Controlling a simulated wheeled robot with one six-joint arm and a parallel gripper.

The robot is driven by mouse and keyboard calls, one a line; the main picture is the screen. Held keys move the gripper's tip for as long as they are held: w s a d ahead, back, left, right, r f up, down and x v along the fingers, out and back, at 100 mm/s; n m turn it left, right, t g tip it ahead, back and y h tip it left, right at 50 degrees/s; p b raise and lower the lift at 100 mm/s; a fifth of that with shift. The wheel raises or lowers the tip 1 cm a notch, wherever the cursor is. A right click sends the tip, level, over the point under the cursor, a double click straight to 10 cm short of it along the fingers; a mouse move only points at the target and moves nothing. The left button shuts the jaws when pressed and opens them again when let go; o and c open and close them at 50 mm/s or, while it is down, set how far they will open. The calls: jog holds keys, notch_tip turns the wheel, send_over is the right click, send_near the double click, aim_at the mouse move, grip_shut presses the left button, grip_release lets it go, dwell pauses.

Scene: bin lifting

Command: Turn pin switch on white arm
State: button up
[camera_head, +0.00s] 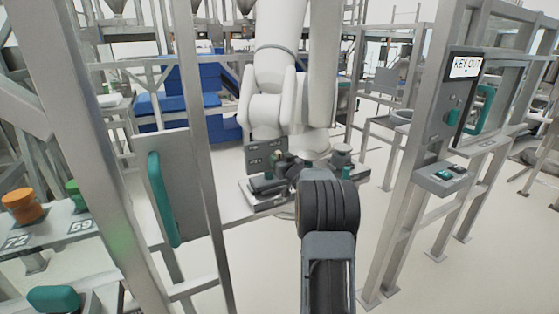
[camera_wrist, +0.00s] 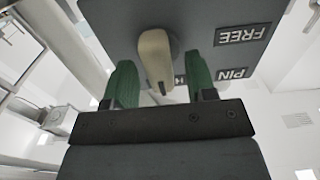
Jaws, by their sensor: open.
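The pin switch (camera_wrist: 155,58) is a beige, tapered knob on a dark grey panel (camera_wrist: 205,15) in the wrist view. Its narrow end points down in the picture. Upside-down labels FREE and PIN (camera_wrist: 233,73) are to its right; another label below it is mostly hidden. My gripper (camera_wrist: 160,76) is open, with one green finger on each side of the knob's narrow end. Gaps show between fingers and knob; I cannot tell whether they touch.
A metal frame post with a teal handle (camera_head: 163,198) stands at the left. Orange (camera_head: 21,205) and green knobs sit on a ledge beyond it. A post with a KEY OUT panel (camera_head: 462,85) and a button box (camera_head: 440,177) stands at the right.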

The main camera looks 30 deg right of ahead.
jog(key=shift+w, duration=0.1)
jog(key=c, duration=0.9)
jog(key=shift+f+n+b, duration=0.1)
jog(key=shift+n+b, duration=0.25)
jog(key=shift+n, duration=0.05)
jog(key=n+b, duration=0.2)
jog(key=n, duration=0.1)
jog(key=shift+a+f+b, duration=0.1)
jog(key=shift+b, duration=0.25)
jog(key=n+b, duration=0.4)
jog(key=n, duration=0.1)
jog(key=shift+a+f+n, duration=0.1)
jog(key=shift+a+n, duration=0.05)
jog(key=shift+n, duration=0.15)
jog(key=n+b, duration=0.3)
jog(key=n, duration=0.1)
jog(key=shift+a+f, duration=0.1)
jog(key=shift+f, duration=0.05)
jog(key=shift+n+b, duration=1.2)
jog(key=shift+n, duration=1)
